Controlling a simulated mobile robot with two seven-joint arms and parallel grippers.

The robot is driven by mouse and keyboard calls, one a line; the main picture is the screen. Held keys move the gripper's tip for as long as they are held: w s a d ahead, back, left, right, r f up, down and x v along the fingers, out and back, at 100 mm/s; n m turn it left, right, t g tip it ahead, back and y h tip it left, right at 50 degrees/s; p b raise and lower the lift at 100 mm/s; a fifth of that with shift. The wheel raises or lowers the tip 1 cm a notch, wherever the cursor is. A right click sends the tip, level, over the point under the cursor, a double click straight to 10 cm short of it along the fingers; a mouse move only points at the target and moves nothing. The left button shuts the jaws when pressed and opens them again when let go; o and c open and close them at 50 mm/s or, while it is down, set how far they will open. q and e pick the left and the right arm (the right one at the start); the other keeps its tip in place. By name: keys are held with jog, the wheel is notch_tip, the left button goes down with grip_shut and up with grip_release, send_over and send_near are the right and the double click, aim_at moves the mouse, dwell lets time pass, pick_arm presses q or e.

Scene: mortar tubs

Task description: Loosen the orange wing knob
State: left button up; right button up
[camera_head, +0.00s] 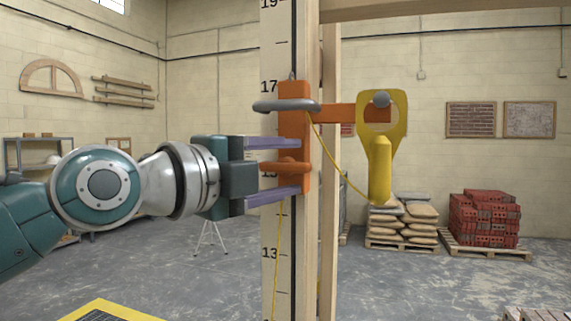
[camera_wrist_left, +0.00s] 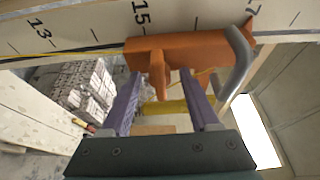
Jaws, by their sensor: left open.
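The orange wing knob (camera_head: 283,167) sticks out to the left from an orange clamp bracket (camera_head: 293,98) on an upright measuring staff (camera_head: 269,232). My left gripper (camera_head: 297,167) is open, with one purple finger above the knob and one below it. In the left wrist view the knob (camera_wrist_left: 157,76) shows between the two fingers, nearer the left one. A gap shows on the right finger's side; contact with the left finger cannot be told. My right gripper is not in view.
A grey handle (camera_head: 285,106) juts left from the bracket just above my upper finger. A yellow holder (camera_head: 380,150) hangs from the bracket's orange arm, with a yellow cord. Wooden posts (camera_head: 329,230) stand behind the staff. Sacks (camera_head: 402,222) and bricks (camera_head: 484,218) are far back.

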pick_arm(q)
jog(key=shift+c, duration=0.2)
grip_shut()
dwell(0.4)
